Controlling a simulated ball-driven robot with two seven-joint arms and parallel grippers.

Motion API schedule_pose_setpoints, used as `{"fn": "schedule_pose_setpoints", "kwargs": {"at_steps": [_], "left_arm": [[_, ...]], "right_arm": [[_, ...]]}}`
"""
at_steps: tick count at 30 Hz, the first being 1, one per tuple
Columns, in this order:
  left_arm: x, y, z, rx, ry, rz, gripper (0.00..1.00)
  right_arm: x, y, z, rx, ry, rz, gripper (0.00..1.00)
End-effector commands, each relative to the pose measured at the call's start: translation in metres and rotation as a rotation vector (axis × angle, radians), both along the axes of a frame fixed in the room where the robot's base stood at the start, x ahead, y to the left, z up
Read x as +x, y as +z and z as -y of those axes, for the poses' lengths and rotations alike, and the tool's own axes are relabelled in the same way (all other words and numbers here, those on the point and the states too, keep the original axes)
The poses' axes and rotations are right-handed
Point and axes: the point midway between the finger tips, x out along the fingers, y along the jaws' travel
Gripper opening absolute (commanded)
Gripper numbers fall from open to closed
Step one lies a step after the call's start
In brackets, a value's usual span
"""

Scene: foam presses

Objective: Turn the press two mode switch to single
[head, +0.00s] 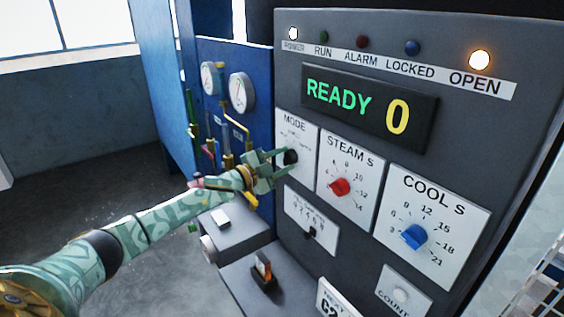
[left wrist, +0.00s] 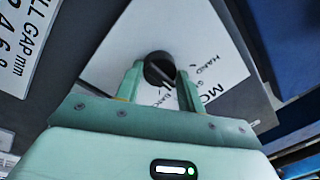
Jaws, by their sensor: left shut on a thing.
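The mode switch is a round black knob (head: 290,157) on a white plate marked MODE (head: 294,124), at the upper left of the grey press panel. My left gripper (head: 281,163) reaches it from the left and is shut on the knob. In the left wrist view the same knob (left wrist: 159,68) sits between the two green fingers (left wrist: 160,88). HAND is readable on the plate there; the other position labels are partly hidden or too small, so I cannot tell the setting. My right gripper is not in view.
A red STEAM S knob (head: 340,187) and a blue COOL S knob (head: 414,237) are to the right. A display (head: 369,107) reads READY 0, and the OPEN lamp (head: 480,60) glows. Gauges (head: 242,92) and coloured valve handles stand at the left.

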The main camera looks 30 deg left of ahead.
Motion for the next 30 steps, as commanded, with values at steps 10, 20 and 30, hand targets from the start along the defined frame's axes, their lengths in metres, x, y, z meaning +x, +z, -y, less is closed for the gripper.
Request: {"fn": "schedule_pose_setpoints", "kwargs": {"at_steps": [10, 20, 30], "left_arm": [[0.0, -0.003, 0.001, -0.001, -0.001, -0.004, 0.59], [-0.008, -0.003, -0.003, -0.001, 0.0, -0.003, 0.59], [-0.074, -0.011, -0.025, 0.001, -0.002, -0.009, 0.59]], "right_arm": [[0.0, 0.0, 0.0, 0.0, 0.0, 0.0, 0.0], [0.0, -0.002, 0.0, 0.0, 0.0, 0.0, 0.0], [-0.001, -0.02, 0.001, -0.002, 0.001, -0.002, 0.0]]}}
